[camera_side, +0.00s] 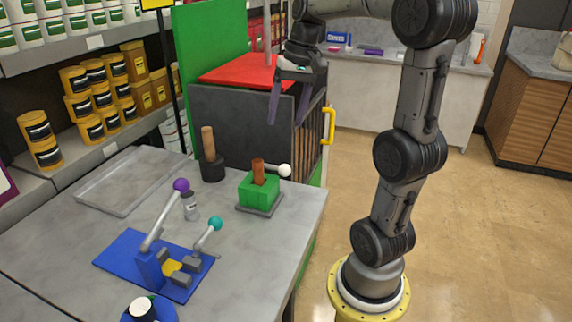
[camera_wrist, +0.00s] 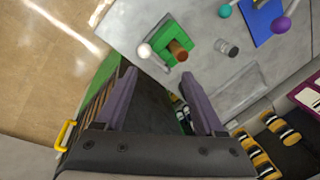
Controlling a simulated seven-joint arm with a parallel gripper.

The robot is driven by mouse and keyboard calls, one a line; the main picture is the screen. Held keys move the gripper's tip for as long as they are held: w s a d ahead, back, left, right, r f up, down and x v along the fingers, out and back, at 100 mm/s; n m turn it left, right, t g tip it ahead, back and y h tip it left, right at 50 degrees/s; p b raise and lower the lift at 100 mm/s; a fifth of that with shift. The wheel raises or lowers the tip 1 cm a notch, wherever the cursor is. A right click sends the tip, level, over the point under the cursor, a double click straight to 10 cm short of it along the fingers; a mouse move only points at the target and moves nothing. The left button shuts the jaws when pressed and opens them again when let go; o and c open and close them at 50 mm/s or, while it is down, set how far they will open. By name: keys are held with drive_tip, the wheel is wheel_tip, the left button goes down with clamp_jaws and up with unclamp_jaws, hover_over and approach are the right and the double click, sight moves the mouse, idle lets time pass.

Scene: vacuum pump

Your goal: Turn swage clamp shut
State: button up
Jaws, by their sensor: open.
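A green block (camera_side: 255,196) with a copper-brown tube (camera_side: 258,172) upright in it sits on a small grey base on the table. A lever with a white ball end (camera_side: 285,170) sticks out to its right. The wrist view also shows the green block (camera_wrist: 168,34), the tube (camera_wrist: 179,50) and the white ball (camera_wrist: 145,51). A blue fixture (camera_side: 125,252) carries one lever with a purple ball (camera_side: 181,185) and one with a teal ball (camera_side: 216,223). My gripper (camera_side: 288,112) is open and empty, high above and behind the green block, touching nothing.
A dark cabinet (camera_side: 225,128) with a red top (camera_side: 240,72) and yellow handle (camera_side: 328,125) stands below and behind my gripper. A dark cylinder with a wooden handle (camera_side: 209,148), a small grey cylinder (camera_side: 190,206) and an empty tray (camera_side: 95,192) are on the table.

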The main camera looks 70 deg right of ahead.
sight(286, 165)
drive_tip(key=shift+m, duration=0.6)
drive_tip(key=f, duration=0.5)
drive_tip(key=d+f, duration=0.1)
drive_tip(key=f, duration=0.9)
drive_tip(key=shift+w+d, duration=0.25)
drive_tip(key=shift+w, duration=0.15)
drive_tip(key=shift+c, duration=0.2)
clamp_jaws()
drive_tip(key=shift+w+d+r, duration=0.1)
drive_tip(key=shift+d, duration=0.05)
